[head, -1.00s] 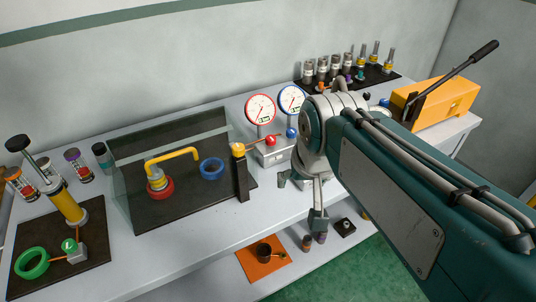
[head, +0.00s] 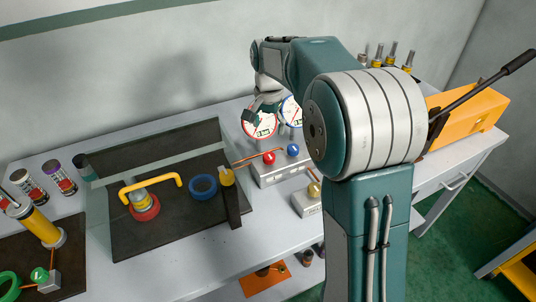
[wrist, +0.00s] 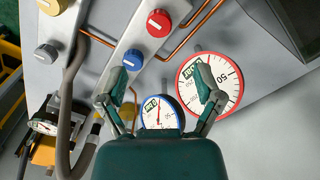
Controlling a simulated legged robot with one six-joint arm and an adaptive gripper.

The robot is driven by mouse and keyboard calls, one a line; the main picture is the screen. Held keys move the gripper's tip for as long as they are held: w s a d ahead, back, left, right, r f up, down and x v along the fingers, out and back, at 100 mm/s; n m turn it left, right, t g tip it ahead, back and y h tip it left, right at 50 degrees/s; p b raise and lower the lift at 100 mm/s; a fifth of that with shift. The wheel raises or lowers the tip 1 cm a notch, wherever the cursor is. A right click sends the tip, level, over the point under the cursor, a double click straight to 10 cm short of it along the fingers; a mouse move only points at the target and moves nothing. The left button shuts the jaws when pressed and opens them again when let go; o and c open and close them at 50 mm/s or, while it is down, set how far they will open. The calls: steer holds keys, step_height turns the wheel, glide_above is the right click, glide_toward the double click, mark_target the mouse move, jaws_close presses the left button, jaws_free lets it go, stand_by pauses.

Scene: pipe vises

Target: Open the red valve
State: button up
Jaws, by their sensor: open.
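The red valve is a round red knob (head: 268,157) on a grey manifold block. It also shows in the wrist view as a red knob (wrist: 159,23) with a white bar across its face, near the top. A blue knob (head: 292,149) sits beside it on the same block and shows in the wrist view (wrist: 133,60) too. My gripper (wrist: 160,76) is open and empty, its fingers apart over the gauges. The red knob lies beyond the fingertips, not between them. In the head view my gripper (head: 252,115) hangs in front of the red-rimmed gauge.
The red-rimmed gauge (head: 262,123) and blue-rimmed gauge (wrist: 161,114) stand behind the knobs. Copper pipes (wrist: 190,40) run close to the red knob. A yellow valve block (head: 311,200) is in front. A glass-sided case (head: 165,215) stands left, an orange box (head: 465,118) right.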

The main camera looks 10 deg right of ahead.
mark_target(269, 155)
step_height(269, 155, down, 11)
steer(key=shift+d+r, duration=0.1)
steer(key=c, duration=1.2)
